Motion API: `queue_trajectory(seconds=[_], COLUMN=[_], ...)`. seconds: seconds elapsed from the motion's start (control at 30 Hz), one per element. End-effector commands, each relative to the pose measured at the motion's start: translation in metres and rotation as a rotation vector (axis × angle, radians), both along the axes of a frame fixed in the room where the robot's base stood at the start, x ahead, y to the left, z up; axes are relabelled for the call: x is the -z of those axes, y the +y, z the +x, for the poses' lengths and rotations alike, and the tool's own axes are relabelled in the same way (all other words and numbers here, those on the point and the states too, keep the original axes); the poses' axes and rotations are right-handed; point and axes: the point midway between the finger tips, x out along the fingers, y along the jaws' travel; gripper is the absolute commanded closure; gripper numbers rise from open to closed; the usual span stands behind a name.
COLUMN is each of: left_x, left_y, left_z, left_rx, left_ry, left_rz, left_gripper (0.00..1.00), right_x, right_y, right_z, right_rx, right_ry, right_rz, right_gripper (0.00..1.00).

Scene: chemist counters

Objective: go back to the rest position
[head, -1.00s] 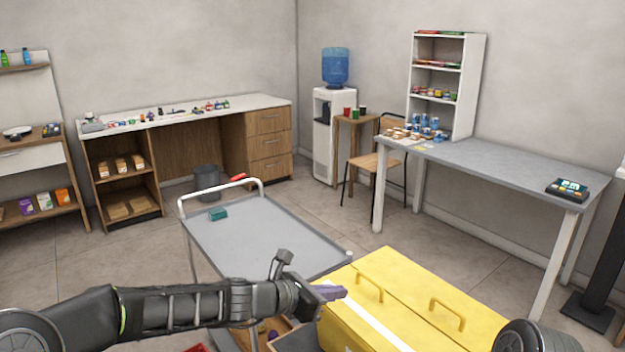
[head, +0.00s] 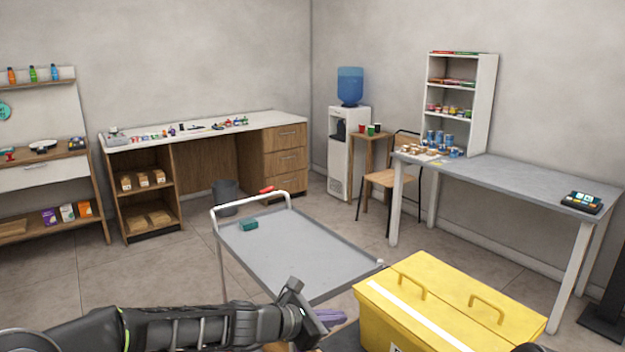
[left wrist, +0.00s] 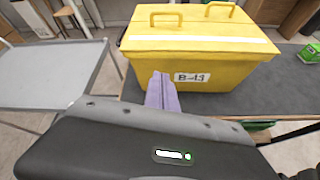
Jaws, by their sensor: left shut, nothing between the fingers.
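My left gripper (head: 330,318) has purple fingers and is shut and empty. It is at the bottom middle of the head view, left of a yellow lidded box (head: 440,290) and in front of the grey cart. In the left wrist view its closed fingers (left wrist: 162,93) show in front of the yellow box (left wrist: 195,62), which bears a "B-13" label. Whether the fingers touch the box I cannot tell. My right gripper is not in view.
A grey cart (head: 300,255) with a teal block (head: 249,224) stands ahead. A grey table (head: 510,185) holds blue cans, small boxes and a dark device (head: 582,202). A wooden counter (head: 220,165) and a water cooler (head: 347,150) stand behind. Floor is free at left.

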Motion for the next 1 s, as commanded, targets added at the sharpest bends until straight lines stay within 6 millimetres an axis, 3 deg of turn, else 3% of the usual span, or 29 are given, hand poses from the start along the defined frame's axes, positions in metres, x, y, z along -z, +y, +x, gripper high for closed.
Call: queue_trajectory(seconds=[0.27,0.37,0.5,0.57,0.67,0.8,0.9,1.0], left_x=[0.072,0.109,0.173,0.209,0.269,0.328,0.351,0.362], left_y=[0.025,0.038,0.061,0.073,0.093,0.109,0.114,0.118], left_z=[-0.021,-0.036,-0.07,-0.095,-0.152,-0.243,-0.299,-0.338], left_rx=[0.163,0.259,0.456,0.588,0.859,1.207,1.354,1.423], left_ry=[-0.18,-0.242,-0.341,-0.396,-0.503,-0.643,-0.681,-0.662], left_rz=[0.366,0.518,0.755,0.87,1.031,1.106,1.073,1.022], left_gripper=[1.0,1.0,1.0,1.0,1.0,1.0,1.0,1.0], right_x=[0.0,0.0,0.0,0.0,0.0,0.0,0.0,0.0], right_y=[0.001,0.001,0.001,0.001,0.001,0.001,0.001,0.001], right_z=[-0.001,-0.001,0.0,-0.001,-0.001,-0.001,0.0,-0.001], right_rx=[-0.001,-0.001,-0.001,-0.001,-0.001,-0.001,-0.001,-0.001], right_ry=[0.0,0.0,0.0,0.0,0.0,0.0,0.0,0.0], right_rz=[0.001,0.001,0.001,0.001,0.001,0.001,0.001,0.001], right_gripper=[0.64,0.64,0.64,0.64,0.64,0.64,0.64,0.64])
